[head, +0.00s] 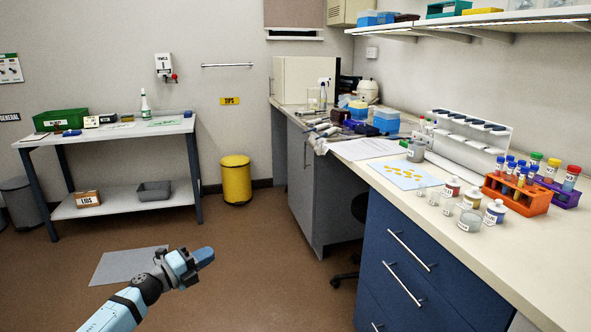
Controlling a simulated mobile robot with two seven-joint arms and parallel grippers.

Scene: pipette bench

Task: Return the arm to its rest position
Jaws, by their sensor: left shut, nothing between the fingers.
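My left arm comes in from the lower left of the head view, with its gripper (205,257) over the open brown floor. The gripper is shut and holds nothing. It is well apart from the bench on the right and from the side table at the left. My right gripper is not in view.
The bench (440,205) on the right carries an orange tube rack (517,196), a white pipette stand (470,140), small bottles and a blue sheet (405,173). A yellow bin (236,179) stands by the wall. A grey mat (125,264) lies on the floor beside my arm.

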